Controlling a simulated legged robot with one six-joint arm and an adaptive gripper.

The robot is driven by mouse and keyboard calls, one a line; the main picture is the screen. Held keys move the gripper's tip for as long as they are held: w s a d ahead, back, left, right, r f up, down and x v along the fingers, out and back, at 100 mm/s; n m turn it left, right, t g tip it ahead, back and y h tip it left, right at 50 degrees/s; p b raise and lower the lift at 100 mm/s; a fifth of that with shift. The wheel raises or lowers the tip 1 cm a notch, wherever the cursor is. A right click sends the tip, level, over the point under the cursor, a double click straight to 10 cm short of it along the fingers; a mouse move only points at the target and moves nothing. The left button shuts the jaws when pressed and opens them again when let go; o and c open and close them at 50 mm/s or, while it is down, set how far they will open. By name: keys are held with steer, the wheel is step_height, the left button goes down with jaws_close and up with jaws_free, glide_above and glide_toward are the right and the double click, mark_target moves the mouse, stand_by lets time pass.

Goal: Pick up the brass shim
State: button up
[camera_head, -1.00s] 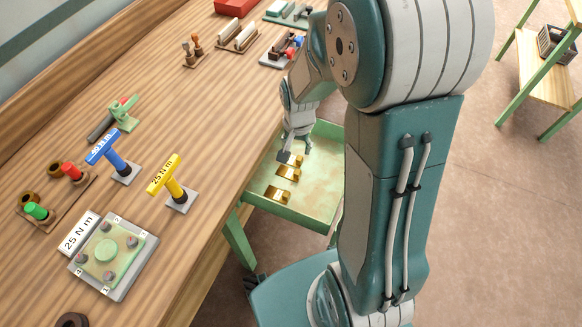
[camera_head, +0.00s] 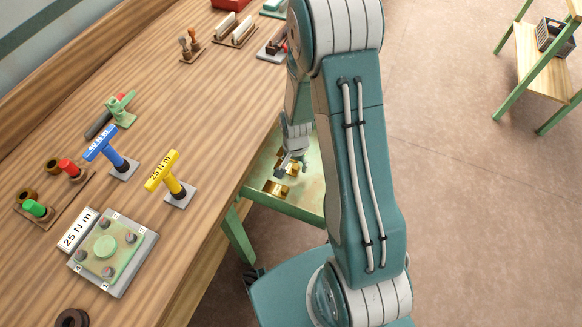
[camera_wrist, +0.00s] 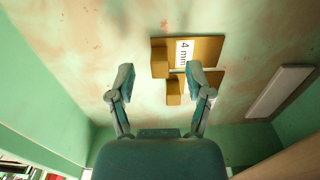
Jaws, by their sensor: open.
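My gripper (camera_head: 284,166) is open and empty over the green drawer below the bench edge; its two fingers also show in the wrist view (camera_wrist: 161,80). A brass shim (camera_wrist: 208,48) with a raised block and a "4 mm" label lies on the drawer floor, ahead of the fingertips and right of centre. A second brass piece (camera_wrist: 207,88) lies just nearer, partly hidden behind the right finger. In the head view one brass piece (camera_head: 274,188) shows in front of the gripper, and more brass is partly covered by it.
The drawer (camera_wrist: 45,85) has green walls close on both sides. A pale flat strip (camera_wrist: 278,91) lies at its right. The wooden bench (camera_head: 225,120) edge is close to my arm. A yellow T-handle tool (camera_head: 164,172) and a blue one (camera_head: 104,146) stand on it.

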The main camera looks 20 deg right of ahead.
steer(key=shift+f, duration=1.35)
jaws_close()
steer(key=shift+r, duration=0.1)
